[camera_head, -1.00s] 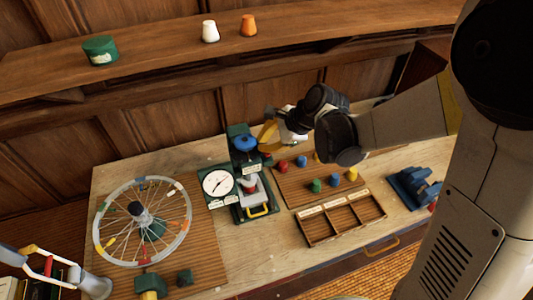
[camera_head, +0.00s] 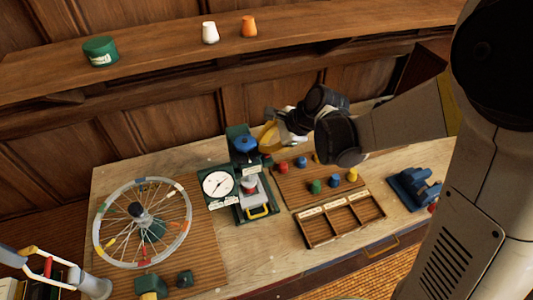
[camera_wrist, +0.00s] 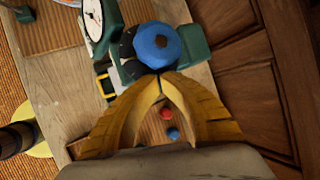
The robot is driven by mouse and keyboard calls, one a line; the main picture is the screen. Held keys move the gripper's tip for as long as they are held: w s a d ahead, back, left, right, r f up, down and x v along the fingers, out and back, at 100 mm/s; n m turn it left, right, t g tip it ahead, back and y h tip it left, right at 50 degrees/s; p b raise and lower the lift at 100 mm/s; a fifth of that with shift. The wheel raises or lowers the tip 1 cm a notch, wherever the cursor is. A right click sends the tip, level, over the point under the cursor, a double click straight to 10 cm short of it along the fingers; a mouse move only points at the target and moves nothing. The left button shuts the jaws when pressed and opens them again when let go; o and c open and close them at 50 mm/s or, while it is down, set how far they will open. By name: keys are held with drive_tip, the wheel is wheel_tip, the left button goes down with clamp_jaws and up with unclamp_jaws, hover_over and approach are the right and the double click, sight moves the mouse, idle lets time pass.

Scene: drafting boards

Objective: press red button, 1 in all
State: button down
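A small green press stands on the bench with a blue knob (camera_head: 245,144) on top. A red peg top (camera_head: 283,167) stands on the brown board to the right, and a red top also shows in the wrist view (camera_wrist: 166,113). My gripper (camera_head: 267,147) is just right of the blue knob. In the wrist view, its yellow fingertips (camera_wrist: 163,76) meet close to the blue knob (camera_wrist: 158,45), with nothing seen between them.
A white dial (camera_head: 218,184) is left of the press. A spoked wheel (camera_head: 185,236) stands further left. An open divided tray (camera_head: 310,240) lies in front of the pegboard (camera_head: 295,197). A blue block tool (camera_head: 415,187) is at right. A wooden shelf (camera_head: 170,52) runs behind.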

drive_tip(key=shift+f+b, duration=0.45)
drive_tip(key=shift+b, duration=0.1)
drive_tip(key=shift+s+f+b, duration=0.1)
drive_tip(key=shift+f+b, duration=0.55)
drive_tip(key=shift+f, duration=0.05)
idle(1.1)
drive_tip(key=shift+r, duration=0.1)
drive_tip(key=shift+w+d+r+p, duration=0.1)
drive_tip(key=shift+w+r+p, duration=0.1)
drive_tip(key=shift+r+p, duration=0.6)
drive_tip(key=shift+r, duration=0.2)
wheel_tip(320, 180, up, 5)
drive_tip(key=p, duration=0.3)
